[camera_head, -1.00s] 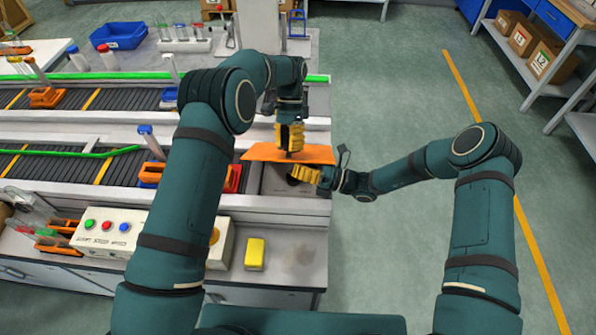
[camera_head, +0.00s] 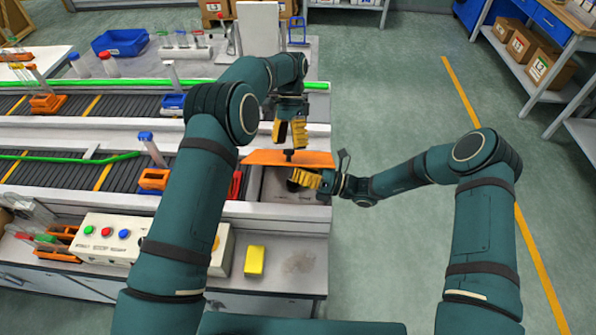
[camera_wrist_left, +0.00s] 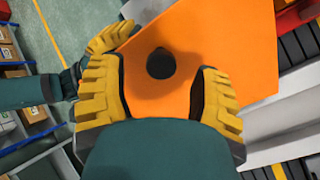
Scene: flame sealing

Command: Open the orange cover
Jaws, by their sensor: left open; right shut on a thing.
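The orange cover (camera_head: 262,157) is a flat sheet with a dark round knob (camera_head: 289,153), raised at the end of the conveyor bench. Below its near edge, a grey recess (camera_head: 274,188) shows. My left gripper (camera_head: 289,136) is open above the cover. In the left wrist view, the fingers of my left gripper (camera_wrist_left: 162,95) stand apart on either side of the knob (camera_wrist_left: 160,63), clear of it. My right gripper (camera_head: 303,180) is shut on the orange cover at its near right edge. It also shows at the cover's edge in the left wrist view (camera_wrist_left: 112,38). Its exact contact is partly hidden.
A yellow block (camera_head: 254,261) and a button box (camera_head: 108,238) stand on the front ledge. Orange tube carriers (camera_head: 153,179) sit on the conveyor belts. A blue bin (camera_head: 119,42) stands at the back left. The floor to the right is open.

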